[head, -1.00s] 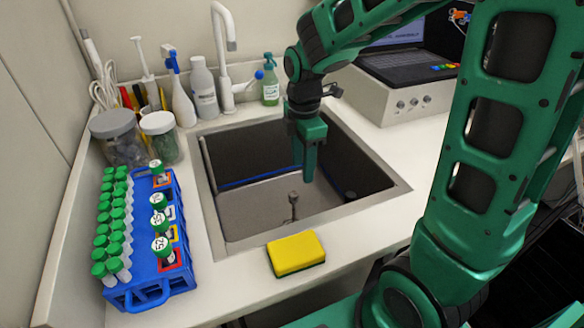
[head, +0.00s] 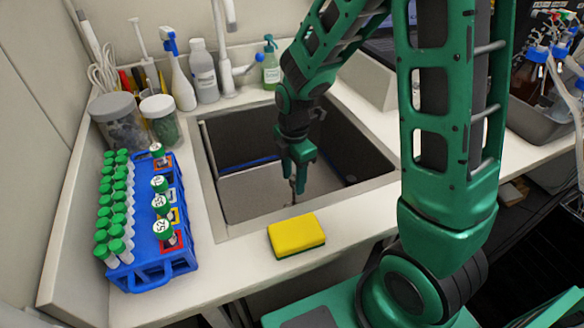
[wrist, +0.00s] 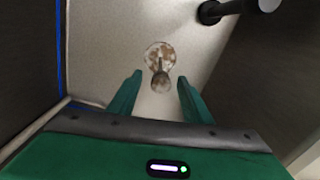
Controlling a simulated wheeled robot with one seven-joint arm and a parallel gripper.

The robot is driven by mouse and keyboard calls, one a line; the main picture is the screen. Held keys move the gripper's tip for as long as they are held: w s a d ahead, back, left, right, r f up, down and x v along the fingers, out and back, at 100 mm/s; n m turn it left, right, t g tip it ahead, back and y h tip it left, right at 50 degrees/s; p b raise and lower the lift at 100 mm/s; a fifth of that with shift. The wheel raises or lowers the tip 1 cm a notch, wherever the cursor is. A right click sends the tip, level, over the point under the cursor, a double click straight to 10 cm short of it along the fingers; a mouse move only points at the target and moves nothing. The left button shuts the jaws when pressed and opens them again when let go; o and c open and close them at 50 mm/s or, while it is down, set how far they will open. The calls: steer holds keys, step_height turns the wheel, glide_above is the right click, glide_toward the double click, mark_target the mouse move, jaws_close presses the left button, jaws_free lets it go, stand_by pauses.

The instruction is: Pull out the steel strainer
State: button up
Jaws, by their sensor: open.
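The steel strainer (wrist: 159,54) sits in the sink floor, a round, brown-stained disc with an upright knob (wrist: 160,82) in the middle. My gripper (wrist: 159,85) is open. In the wrist view its two green fingers stand apart to the left and right of the knob, with gaps on both sides. In the head view my gripper (head: 295,176) points down inside the sink (head: 238,190), over the strainer, which it mostly hides. I cannot tell how far the fingertips are above the sink floor.
A yellow sponge (head: 295,236) lies on the counter at the sink's front edge. A blue rack (head: 150,262) of green-capped tubes stands left. Bottles (head: 203,72) and the faucet (head: 226,75) stand behind. A black round-ended fitting (wrist: 238,8) sticks into the sink near the strainer.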

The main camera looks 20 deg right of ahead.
steer(key=shift+f, duration=0.35)
steer(key=shift+c, duration=0.7)
jaws_close()
steer(key=shift+r, duration=1.5)
steer(key=shift+r, duration=1.45)
